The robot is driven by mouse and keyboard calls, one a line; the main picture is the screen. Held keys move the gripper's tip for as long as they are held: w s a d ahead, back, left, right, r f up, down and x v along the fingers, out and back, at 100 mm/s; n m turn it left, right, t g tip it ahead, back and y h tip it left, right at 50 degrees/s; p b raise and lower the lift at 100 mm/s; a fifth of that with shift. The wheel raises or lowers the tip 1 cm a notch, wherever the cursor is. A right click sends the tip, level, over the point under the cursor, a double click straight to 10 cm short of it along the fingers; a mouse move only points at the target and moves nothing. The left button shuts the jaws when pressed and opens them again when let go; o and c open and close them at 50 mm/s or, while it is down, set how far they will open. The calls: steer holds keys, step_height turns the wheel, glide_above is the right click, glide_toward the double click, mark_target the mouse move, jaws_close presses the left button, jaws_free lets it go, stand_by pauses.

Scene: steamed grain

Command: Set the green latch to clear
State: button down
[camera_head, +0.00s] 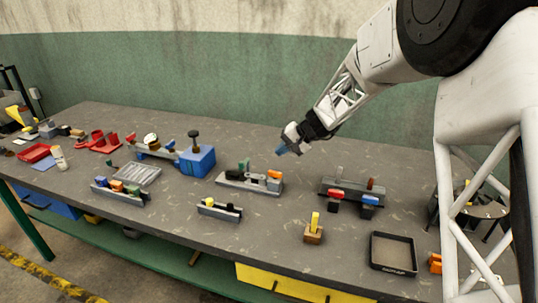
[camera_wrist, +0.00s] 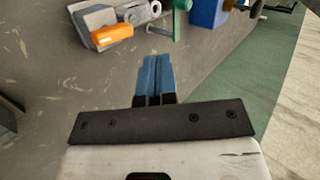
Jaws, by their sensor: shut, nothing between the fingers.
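A grey fixture (camera_head: 245,182) stands near the middle of the table, with a small upright green part (camera_head: 244,164) and an orange block (camera_head: 275,175) on it. The fixture also shows at the top of the wrist view (camera_wrist: 97,18), with its orange block (camera_wrist: 111,34) and a green part (camera_wrist: 183,4) cut off by the frame edge. Another green block (camera_head: 133,189) sits on a low rail at left; I cannot tell which green part is the latch. My gripper (camera_head: 283,150) is above the table behind the fixture, touching nothing. Its blue fingers (camera_wrist: 156,62) are together and empty.
A blue box (camera_head: 197,162) stands left of the fixture. A dark rack with red and blue pieces (camera_head: 352,187) is to the right. A yellow-topped block (camera_head: 314,230) and a black tray (camera_head: 393,253) are nearer the front. Bare tabletop separates them.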

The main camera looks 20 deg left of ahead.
mark_target(243, 167)
steer(key=x, duration=1)
steer(key=shift+s+a+r, duration=0.1)
steer(key=shift+a, duration=0.4)
steer(key=shift+s+a+r, duration=0.1)
steer(key=shift+a, duration=0.4)
steer(key=shift+s+a, duration=0.1)
steer(key=shift+a, duration=0.7)
